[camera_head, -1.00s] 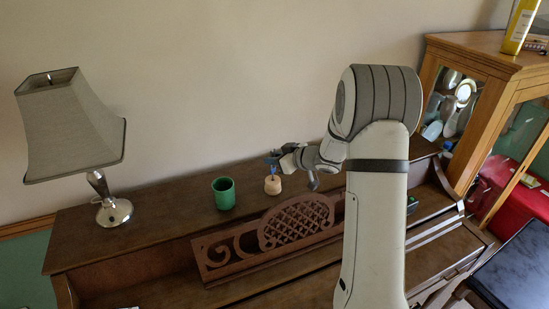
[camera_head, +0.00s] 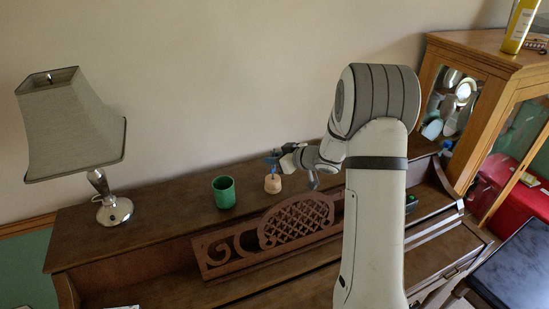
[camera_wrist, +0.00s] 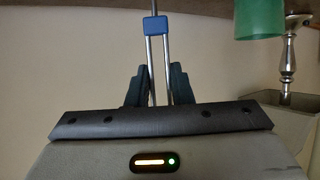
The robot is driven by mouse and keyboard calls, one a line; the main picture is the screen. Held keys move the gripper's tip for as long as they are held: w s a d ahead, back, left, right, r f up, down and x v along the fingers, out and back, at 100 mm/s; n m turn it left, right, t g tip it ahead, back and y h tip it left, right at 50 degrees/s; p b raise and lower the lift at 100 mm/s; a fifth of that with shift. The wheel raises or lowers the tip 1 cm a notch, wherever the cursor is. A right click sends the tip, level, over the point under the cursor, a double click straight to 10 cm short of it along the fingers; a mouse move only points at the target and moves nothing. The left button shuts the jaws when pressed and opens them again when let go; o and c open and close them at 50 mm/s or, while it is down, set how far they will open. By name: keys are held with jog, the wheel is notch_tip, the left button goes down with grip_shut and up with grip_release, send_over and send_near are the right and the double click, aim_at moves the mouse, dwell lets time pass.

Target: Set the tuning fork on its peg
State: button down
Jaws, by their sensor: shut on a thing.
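The tuning fork (camera_wrist: 155,26) is in my gripper (camera_wrist: 158,75) in the wrist view. It has two metal tines, a blue block where they join, and a thin stem running off the top edge. The fingers close around the tines. In the head view my gripper (camera_head: 279,157) is just above a pale round wooden block (camera_head: 272,184) on the piano top. A small blue part of the fork (camera_head: 270,160) shows at the fingertips. A thin blue piece shows between it and the block. I cannot tell whether the fork touches the block, and no separate peg is clear.
A green cup (camera_head: 224,192) stands just left of the block and shows upper right in the wrist view (camera_wrist: 258,18). A lamp (camera_head: 75,130) stands at the piano's left end. The carved music rest (camera_head: 215,262) is in front. A glass cabinet (camera_head: 470,62) is at right.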

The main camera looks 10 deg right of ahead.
jog(key=shift+f, duration=0.55)
dwell(0.4)
jog(key=c, duration=1.2)
grip_release()
jog(key=b+v, duration=0.2)
jog(key=v, duration=0.6)
jog(key=shift+w, duration=0.1)
